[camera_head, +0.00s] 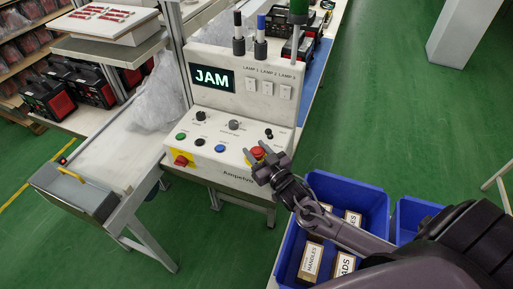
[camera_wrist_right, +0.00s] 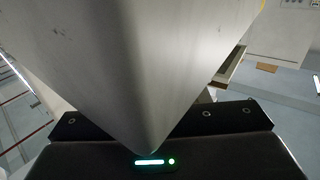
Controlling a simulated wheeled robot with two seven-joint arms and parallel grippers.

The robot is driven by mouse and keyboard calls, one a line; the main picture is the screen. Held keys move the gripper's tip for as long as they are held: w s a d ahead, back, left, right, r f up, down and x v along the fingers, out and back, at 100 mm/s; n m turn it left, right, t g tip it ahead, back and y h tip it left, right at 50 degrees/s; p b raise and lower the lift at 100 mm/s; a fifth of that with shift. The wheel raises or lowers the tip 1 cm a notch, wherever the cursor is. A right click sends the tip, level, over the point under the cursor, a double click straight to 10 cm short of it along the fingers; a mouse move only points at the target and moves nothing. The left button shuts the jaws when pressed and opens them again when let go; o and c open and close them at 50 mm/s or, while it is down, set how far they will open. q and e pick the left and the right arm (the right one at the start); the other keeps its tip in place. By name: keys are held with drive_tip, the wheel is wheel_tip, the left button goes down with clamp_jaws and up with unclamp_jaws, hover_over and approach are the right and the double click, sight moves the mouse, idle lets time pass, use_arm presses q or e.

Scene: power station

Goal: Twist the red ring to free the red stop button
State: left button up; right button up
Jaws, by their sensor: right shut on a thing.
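In the right wrist view a big pale grey surface (camera_wrist_right: 150,60) fills the middle, and the button does not show. My left gripper is not in view.
The panel also has green, black and blue buttons, knobs and a red switch (camera_head: 181,160). Above them a display (camera_head: 212,78) reads JAM. Blue bins (camera_head: 345,190) with labelled boxes stand below my right arm. A plastic-wrapped bundle (camera_head: 160,95) is at the left.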

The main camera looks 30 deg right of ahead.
drive_tip(key=shift+m+h, duration=1.1)
drive_tip(key=shift+h, duration=0.6)
drive_tip(key=o, duration=1)
drive_tip(key=s, duration=0.2)
drive_tip(key=s+b, duration=0.1)
drive_tip(key=s, duration=0.3)
drive_tip(key=shift+s+a+f, duration=0.1)
drive_tip(key=shift+s+a, duration=0.2)
drive_tip(key=shift+s, duration=0.05)
drive_tip(key=shift+s+b, duration=0.3)
drive_tip(key=shift+s, duration=0.25)
